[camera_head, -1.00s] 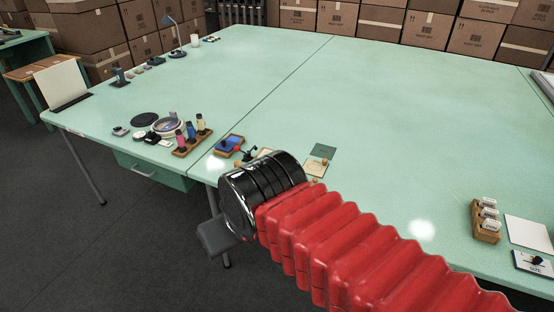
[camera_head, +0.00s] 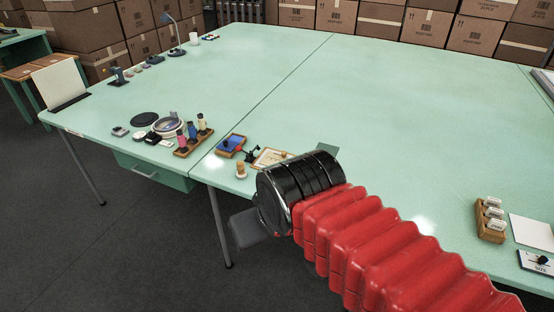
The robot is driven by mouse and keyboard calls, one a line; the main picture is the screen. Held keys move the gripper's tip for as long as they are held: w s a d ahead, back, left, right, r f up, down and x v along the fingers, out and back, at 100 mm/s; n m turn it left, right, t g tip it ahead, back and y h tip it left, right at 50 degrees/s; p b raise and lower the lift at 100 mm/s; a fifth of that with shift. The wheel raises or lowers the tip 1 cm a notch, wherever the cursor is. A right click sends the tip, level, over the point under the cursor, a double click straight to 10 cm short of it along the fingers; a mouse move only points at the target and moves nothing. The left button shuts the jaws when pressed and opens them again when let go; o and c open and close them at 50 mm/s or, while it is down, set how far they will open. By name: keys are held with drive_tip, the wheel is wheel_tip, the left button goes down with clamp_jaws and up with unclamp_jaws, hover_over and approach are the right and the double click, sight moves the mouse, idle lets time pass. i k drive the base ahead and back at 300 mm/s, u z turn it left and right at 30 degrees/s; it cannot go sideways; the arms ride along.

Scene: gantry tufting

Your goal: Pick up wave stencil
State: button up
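I cannot clearly make out a wave pattern on any piece. A dark green square sheet (camera_head: 328,149) lies flat on the table, partly covered by my arm. A tan framed card (camera_head: 270,158) lies to its left, near the front edge. Either could be the stencil; the frames do not settle it. My arm, with its black wrist and red sleeve, reaches in from the lower right over the table's front edge. A grey part of mine shows below the black wrist. No gripper fingers can be seen, so neither their opening nor any hold shows.
On the green table (camera_head: 400,110), a blue-padded tray (camera_head: 230,145), a wooden knob (camera_head: 241,170) and a rack of bottles (camera_head: 193,138) stand left of my arm. A wooden holder (camera_head: 490,222) is at the right. The table's middle is clear.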

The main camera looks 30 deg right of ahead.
sight(271, 158)
drive_tip(key=u, duration=0.05)
drive_tip(key=i, duration=1)
drive_tip(key=z, duration=0.05)
